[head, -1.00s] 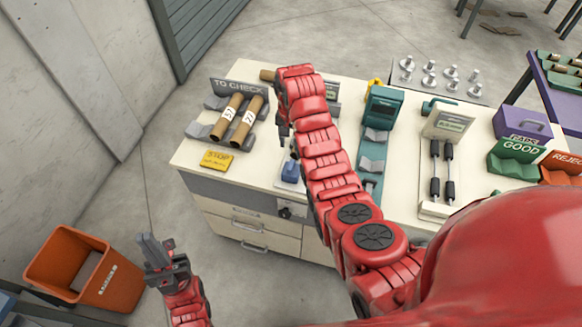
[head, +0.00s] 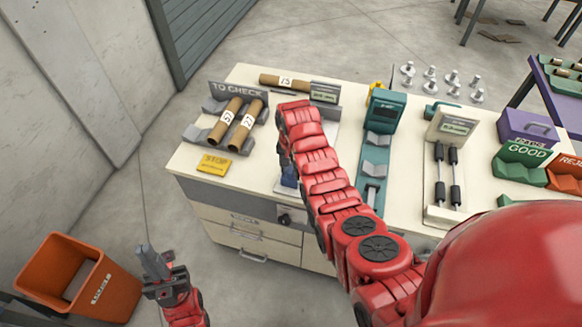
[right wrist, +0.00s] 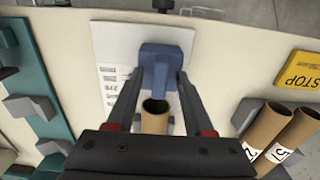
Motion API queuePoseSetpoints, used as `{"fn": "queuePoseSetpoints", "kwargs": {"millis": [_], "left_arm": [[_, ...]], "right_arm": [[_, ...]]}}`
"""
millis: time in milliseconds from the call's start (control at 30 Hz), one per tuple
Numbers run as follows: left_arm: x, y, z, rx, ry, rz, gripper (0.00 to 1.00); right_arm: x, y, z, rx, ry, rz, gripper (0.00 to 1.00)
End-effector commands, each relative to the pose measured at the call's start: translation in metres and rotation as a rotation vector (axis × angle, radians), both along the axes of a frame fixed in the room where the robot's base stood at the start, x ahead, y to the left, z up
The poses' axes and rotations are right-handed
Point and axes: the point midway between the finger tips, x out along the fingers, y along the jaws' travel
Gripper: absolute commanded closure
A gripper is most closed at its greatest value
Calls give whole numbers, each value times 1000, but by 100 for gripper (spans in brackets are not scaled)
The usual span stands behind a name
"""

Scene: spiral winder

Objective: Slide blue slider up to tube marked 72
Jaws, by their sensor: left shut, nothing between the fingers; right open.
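The blue slider (head: 289,177) sits at the near end of the white gauge plate, partly behind my right arm in the head view. In the right wrist view the blue slider (right wrist: 160,58) shows at and between the fingertips of my open right gripper (right wrist: 160,75); contact cannot be told. A brown tube (right wrist: 154,122) lies on the gauge, its open end facing the slider with a small gap. Its mark is hidden. The printed white plate (right wrist: 110,45) lies beside the slider. My left gripper (head: 155,262) is shut and empty, low at left, away from the bench.
Two marked tubes (head: 237,122) rest in the TO CHECK rack; another tube (head: 284,81) lies behind. A yellow STOP card (head: 213,165) is near the left front edge. A teal device (head: 383,112) stands right of my arm. An orange bin (head: 75,280) is on the floor.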

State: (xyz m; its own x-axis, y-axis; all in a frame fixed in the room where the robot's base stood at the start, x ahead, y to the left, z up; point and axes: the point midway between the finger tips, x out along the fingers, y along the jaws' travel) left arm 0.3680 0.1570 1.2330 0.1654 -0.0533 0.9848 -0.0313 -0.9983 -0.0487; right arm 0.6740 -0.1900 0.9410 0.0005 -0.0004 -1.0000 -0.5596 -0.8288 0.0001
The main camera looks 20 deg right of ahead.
Motion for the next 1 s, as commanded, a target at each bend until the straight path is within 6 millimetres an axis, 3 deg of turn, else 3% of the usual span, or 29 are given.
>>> {"fn": "queuePoseSetpoints", "kwargs": {"millis": [67, 333, 667, 1000], "left_arm": [[0, 0, 0, 0, 0, 0, 100], [0, 0, 0, 0, 0, 0, 100], [0, 0, -8, 0, 0, 0, 100], [0, 0, -73, 0, 0, 0, 100]], "right_arm": [[0, 0, 0, 0, 0, 0, 51], [0, 0, 0, 1, 1, 0, 100], [3, -2, -2, 0, -1, -1, 100], [34, -22, -8, -1, -2, -3, 100]]}}
